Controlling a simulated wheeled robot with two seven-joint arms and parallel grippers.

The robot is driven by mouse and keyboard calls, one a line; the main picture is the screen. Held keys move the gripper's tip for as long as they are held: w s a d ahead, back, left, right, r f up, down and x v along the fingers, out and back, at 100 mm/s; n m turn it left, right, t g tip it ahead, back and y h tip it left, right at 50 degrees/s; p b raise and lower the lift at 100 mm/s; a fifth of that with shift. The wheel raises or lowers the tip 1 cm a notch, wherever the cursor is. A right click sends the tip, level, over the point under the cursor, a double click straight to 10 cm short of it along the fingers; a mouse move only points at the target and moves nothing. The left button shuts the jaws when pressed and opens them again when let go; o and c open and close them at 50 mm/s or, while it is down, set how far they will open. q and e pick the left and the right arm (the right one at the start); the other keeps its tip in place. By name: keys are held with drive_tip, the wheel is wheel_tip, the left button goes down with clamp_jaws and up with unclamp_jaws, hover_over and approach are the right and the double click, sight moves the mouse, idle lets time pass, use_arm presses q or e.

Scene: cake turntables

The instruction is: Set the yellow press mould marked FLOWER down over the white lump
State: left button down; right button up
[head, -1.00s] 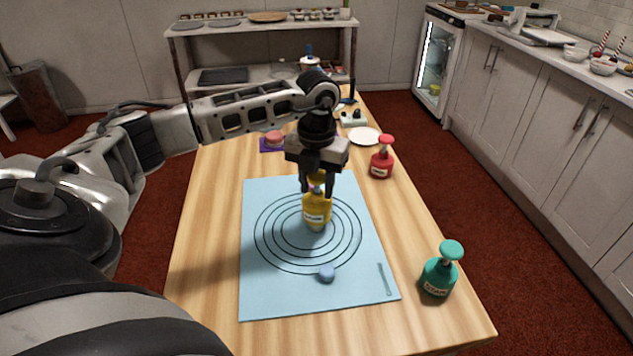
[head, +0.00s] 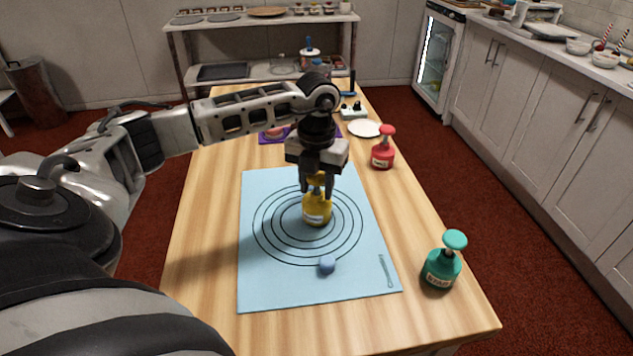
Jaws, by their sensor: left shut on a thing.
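The yellow press mould (head: 317,211) is upright at the middle of the ringed blue mat (head: 262,284). Its label is too small to read clearly. My left gripper (head: 318,190) comes down from above and is shut on the mould's upper part. The white lump is not visible; whether it lies under the mould I cannot tell. I also cannot tell whether the mould touches the mat. A small blue lump (head: 327,264) lies on the mat in front of the mould. My right gripper is not in view.
A teal press mould (head: 442,269) stands at the table's right front and a red one (head: 383,154) at the right, further back. A white plate (head: 364,128) and a purple mat (head: 271,139) lie behind. The wooden table's left side (head: 205,220) is clear.

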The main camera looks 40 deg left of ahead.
use_arm(q)
drive_tip(key=shift+f, duration=0.5)
drive_tip(key=c, duration=0.5)
unclamp_jaws()
drive_tip(key=shift+r, duration=0.15)
drive_tip(key=shift+r+p, duration=0.8)
drive_tip(key=shift+r, duration=0.45)
drive_tip(key=shift+r+p, duration=0.4)
drive_tip(key=shift+r, duration=0.1)
drive_tip(key=shift+r+p, duration=0.95)
drive_tip(key=shift+r, duration=0.3)
drive_tip(key=shift+r+p, duration=0.35)
drive_tip(key=shift+r, duration=0.15)
